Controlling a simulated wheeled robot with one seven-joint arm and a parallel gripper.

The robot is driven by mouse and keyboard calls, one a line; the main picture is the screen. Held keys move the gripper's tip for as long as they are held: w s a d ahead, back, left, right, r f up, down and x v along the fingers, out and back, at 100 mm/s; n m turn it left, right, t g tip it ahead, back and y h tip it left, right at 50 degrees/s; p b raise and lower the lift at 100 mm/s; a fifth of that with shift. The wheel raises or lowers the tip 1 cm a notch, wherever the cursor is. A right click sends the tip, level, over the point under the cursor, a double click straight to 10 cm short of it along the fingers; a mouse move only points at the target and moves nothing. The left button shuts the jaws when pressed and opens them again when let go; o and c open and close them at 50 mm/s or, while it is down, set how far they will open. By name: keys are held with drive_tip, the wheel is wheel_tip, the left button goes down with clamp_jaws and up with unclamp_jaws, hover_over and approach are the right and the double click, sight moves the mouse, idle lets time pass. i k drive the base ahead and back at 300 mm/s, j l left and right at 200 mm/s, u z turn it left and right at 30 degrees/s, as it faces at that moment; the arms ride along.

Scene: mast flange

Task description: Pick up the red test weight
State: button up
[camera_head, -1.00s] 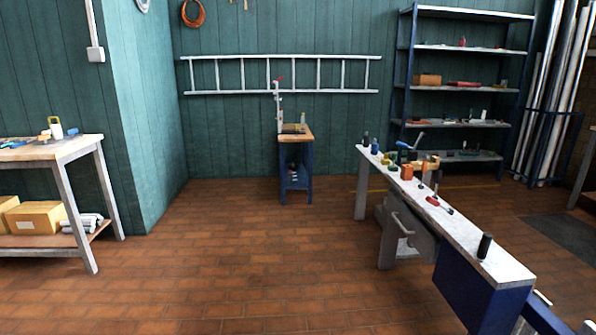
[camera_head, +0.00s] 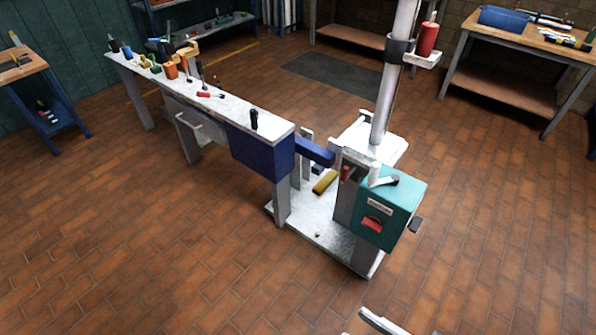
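A red cylinder (camera_head: 428,39) with a thin stem on top stands upright on a small white bracket (camera_head: 424,60) on the side of the pale mast, at upper right. It looks like the red test weight. A dark collar (camera_head: 399,50) clamps the bracket to the mast (camera_head: 391,90). A smaller red piece (camera_head: 345,173) shows lower down beside the teal box. My gripper is not clearly in view. A pale bar (camera_head: 382,321) cuts in at the bottom edge, and I cannot tell what it belongs to.
A narrow bench (camera_head: 225,112) with tools and a black cylinder (camera_head: 254,119) runs to the left. A wooden table (camera_head: 528,37) stands at upper right. The brick floor at lower left and right is clear.

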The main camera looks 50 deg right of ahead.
sight(426, 40)
drive_tip(key=z, duration=1.5)
